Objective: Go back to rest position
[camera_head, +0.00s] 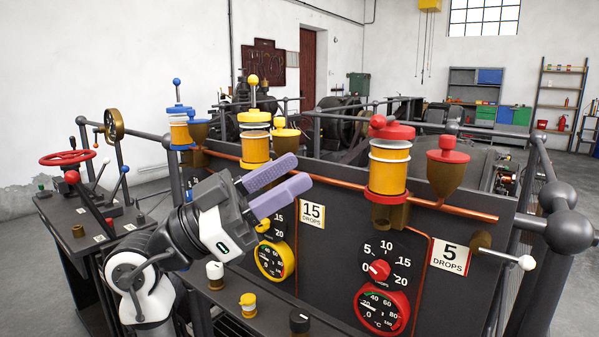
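My gripper (291,177) is in the middle of the view, at the end of my arm, which comes up from the lower left. Its two purple fingers point to the upper right, with a narrow gap showing between them. I see nothing held between them. The gripper is in front of the dark panel, beside the "15 drops" sign (312,214) and above the yellow gauge (275,259). It hides part of the panel and of the yellow dial. I cannot tell whether it touches the panel.
Red (389,172), yellow (255,146) and blue (180,132) oilers stand along the copper pipe. A red dial (379,270) and red gauge (382,310) are on the panel. A lever (510,259) sticks out at right. A red handwheel (67,158) and levers stand at left.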

